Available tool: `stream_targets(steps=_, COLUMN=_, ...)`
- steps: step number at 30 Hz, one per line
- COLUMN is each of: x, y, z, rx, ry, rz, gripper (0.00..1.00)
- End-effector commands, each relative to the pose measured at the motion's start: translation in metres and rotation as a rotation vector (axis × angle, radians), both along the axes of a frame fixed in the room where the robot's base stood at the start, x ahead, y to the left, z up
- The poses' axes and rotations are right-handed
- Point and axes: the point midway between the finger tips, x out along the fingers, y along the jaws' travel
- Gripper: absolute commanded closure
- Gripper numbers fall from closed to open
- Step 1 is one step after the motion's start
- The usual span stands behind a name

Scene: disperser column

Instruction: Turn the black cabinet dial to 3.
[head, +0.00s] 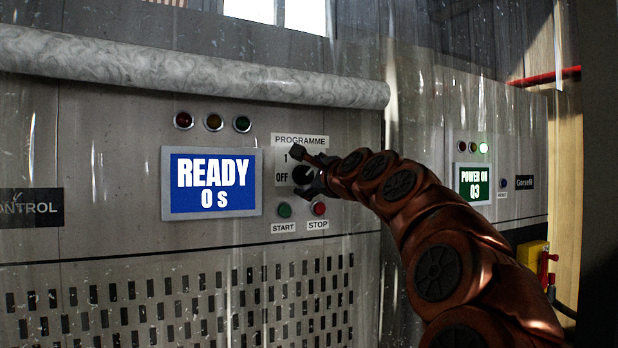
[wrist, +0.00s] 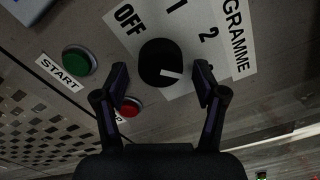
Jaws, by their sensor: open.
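The black cabinet dial (head: 303,174) is on the PROGRAMME plate (head: 300,140), partly covered by my gripper in the head view. In the wrist view the round black dial (wrist: 158,60) has a white pointer mark. The mark points right and slightly down, towards the right finger, past the label 2. The labels OFF, 1 and 2 show; no 3 is visible, and the right finger covers part of the plate there. My gripper (wrist: 162,70) is open, with one finger on each side of the dial. Gaps show between the fingers and the dial in this view.
A green START button (head: 284,210) and a red STOP button (head: 319,208) sit below the dial, close to my fingers. The display (head: 212,183) reads READY 0 S. A second cabinet panel (head: 474,184) reads POWER ON 03. A grey roll (head: 200,78) juts out above.

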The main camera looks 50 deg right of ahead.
Motion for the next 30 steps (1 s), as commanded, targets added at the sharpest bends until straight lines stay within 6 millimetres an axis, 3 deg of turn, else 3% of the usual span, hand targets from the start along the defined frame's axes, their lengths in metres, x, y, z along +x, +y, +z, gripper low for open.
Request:
stream_targets(steps=21, x=-0.091, y=0.031, z=0.002, rx=-0.002, ry=-0.005, rz=-0.003, gripper=0.29)
stream_targets(steps=30, x=-0.107, y=0.037, z=0.001, rx=-0.001, ry=-0.002, rz=-0.001, gripper=0.29)
